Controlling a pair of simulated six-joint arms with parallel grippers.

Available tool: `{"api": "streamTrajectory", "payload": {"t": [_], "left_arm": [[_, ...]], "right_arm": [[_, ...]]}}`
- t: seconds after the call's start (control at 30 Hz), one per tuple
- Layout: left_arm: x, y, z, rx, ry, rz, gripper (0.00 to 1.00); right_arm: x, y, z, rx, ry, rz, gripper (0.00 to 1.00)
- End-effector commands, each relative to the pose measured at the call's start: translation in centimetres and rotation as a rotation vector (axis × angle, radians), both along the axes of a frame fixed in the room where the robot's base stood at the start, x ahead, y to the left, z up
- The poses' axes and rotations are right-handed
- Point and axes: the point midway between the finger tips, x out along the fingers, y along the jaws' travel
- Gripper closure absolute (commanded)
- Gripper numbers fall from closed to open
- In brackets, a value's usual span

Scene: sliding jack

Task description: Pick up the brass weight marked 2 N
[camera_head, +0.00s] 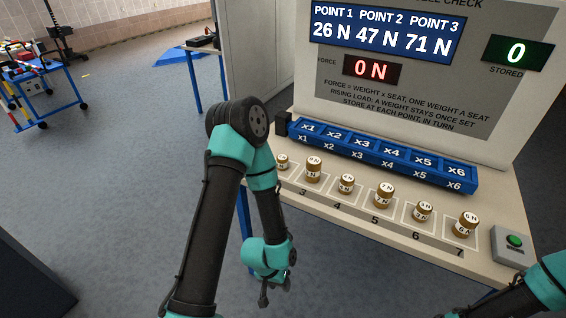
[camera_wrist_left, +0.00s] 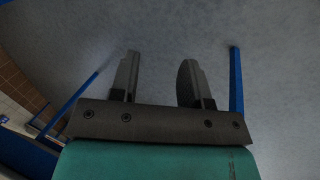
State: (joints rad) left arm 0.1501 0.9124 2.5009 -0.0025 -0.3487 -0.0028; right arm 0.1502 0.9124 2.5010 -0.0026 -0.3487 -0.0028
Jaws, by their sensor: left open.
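Several brass weights with white marked tops stand in a row on the bench in the head view. The leftmost, small one (camera_head: 283,161) is just right of my left arm. Beside it are a taller one (camera_head: 313,168), then others (camera_head: 346,184), (camera_head: 384,194), (camera_head: 422,211) and (camera_head: 467,225). Their marks are too small to read surely, so I cannot tell which is 2 N. My left gripper (camera_head: 264,296) hangs low in front of the bench, apart from the weights. The left wrist view shows its fingers (camera_wrist_left: 157,75) open and empty, over floor. My right gripper is out of the picture.
A blue rack (camera_head: 380,158) with seats x1 to x6 stands behind the weights. A green button box (camera_head: 512,245) is at the bench's right end. The upright panel has a red 0 N display (camera_head: 373,69).

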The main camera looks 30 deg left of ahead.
Motion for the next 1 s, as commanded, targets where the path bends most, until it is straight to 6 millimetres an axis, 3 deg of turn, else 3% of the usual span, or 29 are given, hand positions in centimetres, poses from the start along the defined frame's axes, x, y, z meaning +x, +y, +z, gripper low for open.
{"api": "streamTrajectory", "payload": {"t": [0.17, 0.5, 0.8, 1.0], "left_arm": [[0.0, 0.0, 0.0, 0.000, 0.000, 0.000, 0.56], [0.0, 0.0, 0.0, 0.000, 0.000, 0.000, 0.24], [0.4, 0.1, 0.2, 0.000, -0.003, -0.003, 0.23], [3.8, 0.7, 2.5, -0.003, -0.024, -0.045, 0.23]], "right_arm": [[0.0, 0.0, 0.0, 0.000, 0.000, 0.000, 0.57], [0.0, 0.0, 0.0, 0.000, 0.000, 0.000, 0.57], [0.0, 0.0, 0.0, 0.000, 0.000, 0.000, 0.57], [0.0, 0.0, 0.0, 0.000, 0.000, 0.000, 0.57]]}}
